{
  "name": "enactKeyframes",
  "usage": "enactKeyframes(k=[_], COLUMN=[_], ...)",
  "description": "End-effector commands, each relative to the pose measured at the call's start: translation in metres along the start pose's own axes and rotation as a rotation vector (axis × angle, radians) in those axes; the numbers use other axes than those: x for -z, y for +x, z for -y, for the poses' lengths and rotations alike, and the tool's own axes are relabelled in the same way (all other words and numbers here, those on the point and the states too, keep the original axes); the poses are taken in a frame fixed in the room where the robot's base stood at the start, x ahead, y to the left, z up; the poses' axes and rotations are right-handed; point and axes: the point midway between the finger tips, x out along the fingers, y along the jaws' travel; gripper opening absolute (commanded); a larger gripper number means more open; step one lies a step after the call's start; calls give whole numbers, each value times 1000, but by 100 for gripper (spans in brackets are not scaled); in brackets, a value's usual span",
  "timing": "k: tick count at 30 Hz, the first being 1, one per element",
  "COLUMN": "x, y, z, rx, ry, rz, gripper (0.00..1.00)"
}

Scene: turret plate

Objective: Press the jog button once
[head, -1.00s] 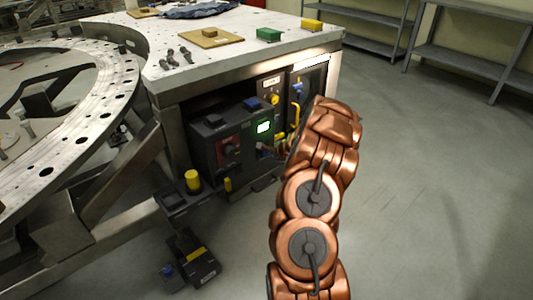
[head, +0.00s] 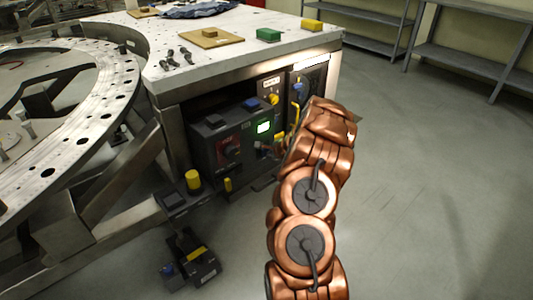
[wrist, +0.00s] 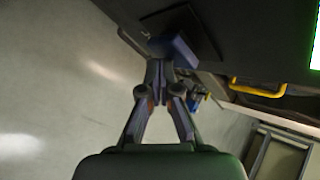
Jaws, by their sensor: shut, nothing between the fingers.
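The wrist view shows a blue block (wrist: 178,52) on a dark square plate, and the green screen at the right edge. No label for a jog button is readable. My gripper (wrist: 160,45) is shut and empty, its tips right at the blue block; I cannot tell if they touch.
The large turret ring (head: 105,110) fills the left. A yellow button on a box (head: 193,180) and a floor pedal box (head: 195,262) stand in front. A yellow handle (wrist: 258,91) is near the gripper. The floor at right is clear.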

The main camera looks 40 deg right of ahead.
Motion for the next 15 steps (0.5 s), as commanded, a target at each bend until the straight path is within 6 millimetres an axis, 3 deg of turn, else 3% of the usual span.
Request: enactKeyframes(k=[15], x=[-4], y=[3], z=[3], rx=[0], ry=[0], rz=[1], gripper=[0])
